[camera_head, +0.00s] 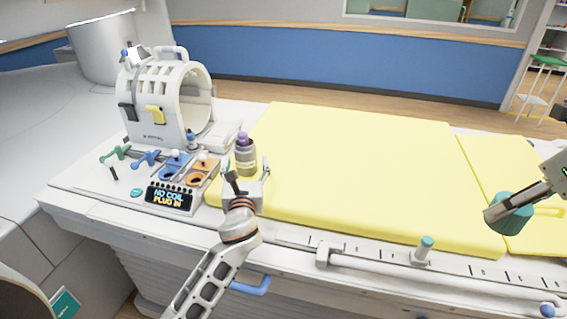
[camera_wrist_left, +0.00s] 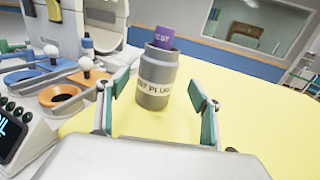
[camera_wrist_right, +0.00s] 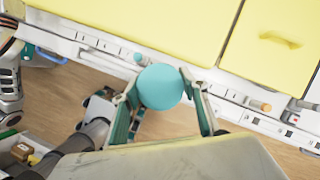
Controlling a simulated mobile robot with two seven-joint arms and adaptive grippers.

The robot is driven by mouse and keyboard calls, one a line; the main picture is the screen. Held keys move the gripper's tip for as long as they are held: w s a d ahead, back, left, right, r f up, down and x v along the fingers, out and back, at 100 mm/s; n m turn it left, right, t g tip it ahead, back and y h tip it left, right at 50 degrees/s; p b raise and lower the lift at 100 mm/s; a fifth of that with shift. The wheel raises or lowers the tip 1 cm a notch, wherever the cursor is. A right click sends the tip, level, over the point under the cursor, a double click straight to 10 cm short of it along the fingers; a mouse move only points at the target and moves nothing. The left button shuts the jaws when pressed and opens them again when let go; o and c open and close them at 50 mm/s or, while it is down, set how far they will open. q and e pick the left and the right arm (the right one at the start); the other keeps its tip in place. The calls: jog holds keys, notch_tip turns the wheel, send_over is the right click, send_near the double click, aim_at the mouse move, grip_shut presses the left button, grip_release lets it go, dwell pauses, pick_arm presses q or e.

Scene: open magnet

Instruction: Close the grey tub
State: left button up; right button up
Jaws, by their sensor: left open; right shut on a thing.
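The grey tub (camera_head: 245,160) stands upright on the yellow mattress near its left end. A purple-topped thing (camera_head: 243,139) sticks up out of its open mouth. In the left wrist view the tub (camera_wrist_left: 155,85) carries a partly readable "PLUG" label, and the purple thing (camera_wrist_left: 165,37) shows lettering. My left gripper (camera_head: 247,186) is open in front of the tub, its fingers on either side in the wrist view. My right gripper (camera_head: 516,202) is shut on a round teal lid (camera_head: 508,222), held far right of the tub. The lid (camera_wrist_right: 159,87) also shows in the right wrist view.
A white coil (camera_head: 165,105) stands at the left, behind a panel with green, blue and orange parts and a display (camera_head: 169,198) reading "NO COIL PLUG IN". A rail (camera_head: 430,285) runs along the bed's front edge. The mattress (camera_head: 350,165) is clear between tub and lid.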

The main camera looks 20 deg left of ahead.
aim_at(245, 161)
pick_arm(q)
jog(key=shift+f+x, duration=0.25)
jog(key=shift+x, duration=1.05)
jog(key=shift+f+x, duration=0.25)
jog(key=shift+x, duration=1.05)
jog(key=shift+s+a, duration=0.1)
jog(key=shift+a, duration=0.05)
jog(key=c, duration=1.6)
jog(key=shift+r, duration=0.15)
